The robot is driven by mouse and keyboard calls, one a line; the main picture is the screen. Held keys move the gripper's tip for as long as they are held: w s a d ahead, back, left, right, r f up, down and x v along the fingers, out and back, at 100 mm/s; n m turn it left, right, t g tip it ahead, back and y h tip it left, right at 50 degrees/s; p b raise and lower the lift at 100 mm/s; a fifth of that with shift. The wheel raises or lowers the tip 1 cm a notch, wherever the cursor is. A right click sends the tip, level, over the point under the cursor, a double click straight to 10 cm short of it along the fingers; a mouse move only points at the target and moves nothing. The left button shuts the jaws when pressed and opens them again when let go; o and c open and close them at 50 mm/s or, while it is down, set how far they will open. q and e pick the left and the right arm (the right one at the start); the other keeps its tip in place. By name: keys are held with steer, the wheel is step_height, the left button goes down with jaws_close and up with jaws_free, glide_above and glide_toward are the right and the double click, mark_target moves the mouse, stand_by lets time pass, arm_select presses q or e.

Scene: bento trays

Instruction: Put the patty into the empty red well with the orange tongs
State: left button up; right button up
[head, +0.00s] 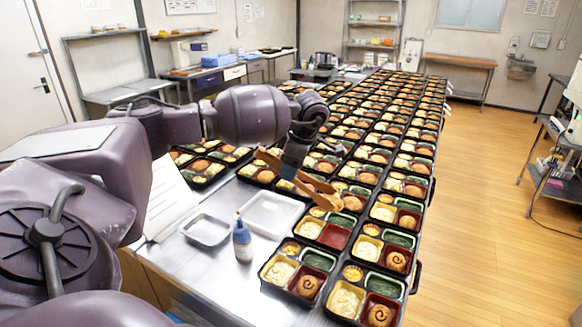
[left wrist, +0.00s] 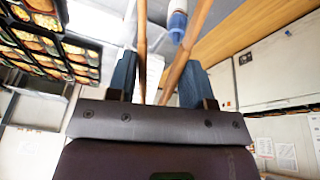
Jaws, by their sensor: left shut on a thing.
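My left gripper (head: 292,180) is shut on the orange tongs (head: 322,190), which reach down to the right over the bento trays. In the left wrist view the two tong arms (left wrist: 142,50) run up between my blue fingers (left wrist: 124,74). The empty red well (head: 337,240) is in a black tray just below the tong tips, beside a cream-filled well and in front of a green one. I cannot make out a loose patty at the tips. Round brown patties (head: 307,287) sit in the red wells of neighbouring trays. My right gripper does not show.
Rows of filled bento trays (head: 382,285) cover the table's right side and run far back. A blue-and-white bottle (head: 242,244), a small metal tray (head: 205,230) and a larger pale tray (head: 270,213) stand left of them. Bare steel lies at front left.

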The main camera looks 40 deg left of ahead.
arm_select(q)
steer(key=w, duration=0.2)
steer(key=w+a, duration=0.1)
steer(key=w, duration=0.1)
steer(key=shift+a, duration=0.1)
arm_select(e)
steer(key=shift+w+a+r, duration=0.1)
stand_by(0.3)
arm_select(q)
steer(key=shift+w, duration=0.1)
steer(key=w, duration=0.2)
steer(key=w+a, duration=0.1)
steer(key=w, duration=0.1)
arm_select(e)
steer(key=shift+s+f, duration=0.25)
steer(key=shift+s, duration=0.25)
steer(key=shift+w, duration=0.1)
